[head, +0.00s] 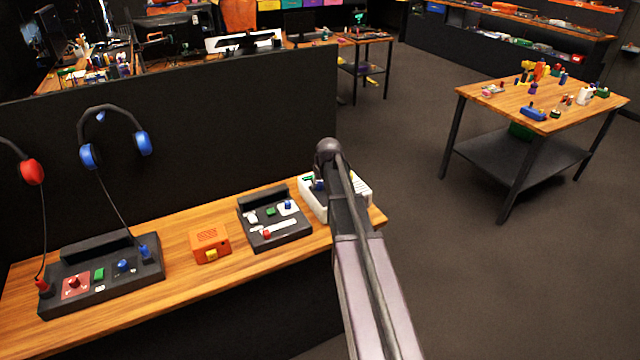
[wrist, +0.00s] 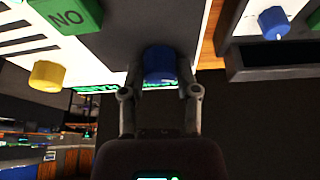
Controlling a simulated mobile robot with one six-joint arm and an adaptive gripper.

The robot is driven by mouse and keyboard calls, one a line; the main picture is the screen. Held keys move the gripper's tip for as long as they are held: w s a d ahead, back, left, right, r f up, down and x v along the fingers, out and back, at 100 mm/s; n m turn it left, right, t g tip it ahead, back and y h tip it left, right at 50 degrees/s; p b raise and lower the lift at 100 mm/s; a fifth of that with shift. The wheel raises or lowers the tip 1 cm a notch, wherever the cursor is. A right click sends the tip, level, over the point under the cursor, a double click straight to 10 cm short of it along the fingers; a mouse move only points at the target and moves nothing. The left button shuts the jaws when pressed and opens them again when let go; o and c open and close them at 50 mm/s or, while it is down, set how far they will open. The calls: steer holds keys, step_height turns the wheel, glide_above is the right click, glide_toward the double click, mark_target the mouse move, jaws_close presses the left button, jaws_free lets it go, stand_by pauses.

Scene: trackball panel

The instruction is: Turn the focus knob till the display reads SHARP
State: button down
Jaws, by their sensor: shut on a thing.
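My gripper (wrist: 160,85) is shut on a blue knob (wrist: 158,62), with one finger on each side of it in the wrist view. The knob is on the white panel box (head: 312,206) at the right end of the wooden bench; my arm hides much of this box in the head view. A dark display with green lettering (wrist: 108,87) shows partly behind my fingers in the wrist view, and its words cannot be read. The same panel carries a green button marked NO (wrist: 70,16) and a yellow knob (wrist: 47,76).
A black slider panel (head: 274,218) stands just left of the white box. An orange box (head: 210,245) and a black headphone panel (head: 102,278) sit further left on the bench (head: 190,282). A dark partition (head: 230,130) rises behind. Open floor lies to the right.

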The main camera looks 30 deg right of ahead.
steer(key=shift+m+h, duration=0.5)
steer(key=shift+m, duration=0.8)
steer(key=shift+c, duration=1.7)
jaws_free()
steer(key=shift+n, duration=0.4)
